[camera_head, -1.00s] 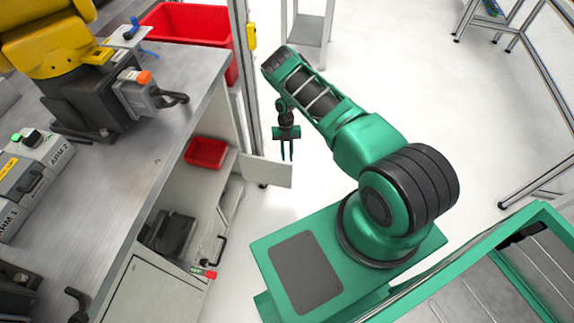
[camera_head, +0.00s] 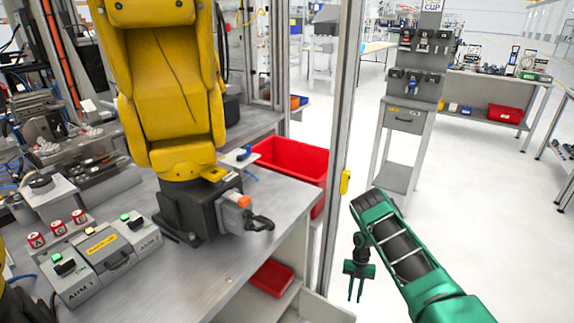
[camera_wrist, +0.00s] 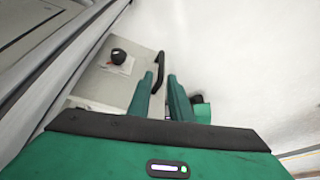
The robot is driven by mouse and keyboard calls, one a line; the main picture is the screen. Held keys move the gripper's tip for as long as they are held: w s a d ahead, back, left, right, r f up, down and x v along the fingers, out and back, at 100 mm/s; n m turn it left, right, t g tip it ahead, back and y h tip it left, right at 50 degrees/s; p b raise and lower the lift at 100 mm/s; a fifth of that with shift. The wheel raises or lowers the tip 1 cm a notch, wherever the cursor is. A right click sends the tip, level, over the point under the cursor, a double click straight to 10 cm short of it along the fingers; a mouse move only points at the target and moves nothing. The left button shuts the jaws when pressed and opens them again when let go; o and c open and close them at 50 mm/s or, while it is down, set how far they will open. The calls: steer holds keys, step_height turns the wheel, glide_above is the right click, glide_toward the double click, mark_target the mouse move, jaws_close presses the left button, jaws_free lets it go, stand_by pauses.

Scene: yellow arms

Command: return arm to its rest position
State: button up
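My green and black arm reaches in from the lower right of the head view. My gripper (camera_head: 356,295) hangs from its end with the fingers pointing down, over the white floor to the right of the workbench (camera_head: 215,262). The two fingers stand apart with a narrow gap and nothing between them. The gripper touches nothing that I can see. My base and the lower arm are outside the head view.
A metal post (camera_head: 340,130) stands between the bench and my arm. A red bin (camera_head: 292,163) is behind the bench, and a smaller red bin (camera_head: 272,277) is on a shelf below. A yellow robot arm (camera_head: 172,90) stands on the bench. A grey stand (camera_head: 402,130) is behind my arm.

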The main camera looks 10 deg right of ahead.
steer(key=w+d+r+m+t, duration=0.1)
steer(key=w+d+r+m, duration=0.15)
steer(key=r, duration=0.55)
steer(key=w+d+r+m, duration=0.1)
steer(key=d+r+m, duration=0.1)
steer(key=r+m, duration=0.35)
steer(key=w+d+r+m+t, duration=0.1)
steer(key=w+d+r, duration=0.1)
steer(key=r, duration=0.7)
steer(key=s+d+r+m, duration=0.1)
steer(key=s+r+m, duration=0.2)
steer(key=r, duration=0.4)
steer(key=s+d+r+m+t, duration=0.1)
steer(key=s+r+m, duration=0.15)
steer(key=r, duration=0.45)
steer(key=s+d+r+m, duration=0.1)
steer(key=s+r+m, duration=0.1)
steer(key=r+m, duration=0.35)
steer(key=s+a+r+m+h, duration=0.1)
steer(key=s+r+m, duration=0.7)
steer(key=s+r, duration=0.75)
steer(key=s+a+r+m, duration=0.1)
steer(key=s+m, duration=0.4)
steer(key=s, duration=0.6)
steer(key=s+a+r+m+t, duration=0.1)
steer(key=s+a+m, duration=0.2)
steer(key=s, duration=0.8)
steer(key=shift+s+a+r+m, duration=0.15)
steer(key=shift+s+r+m, duration=0.25)
steer(key=shift+m, duration=0.5)
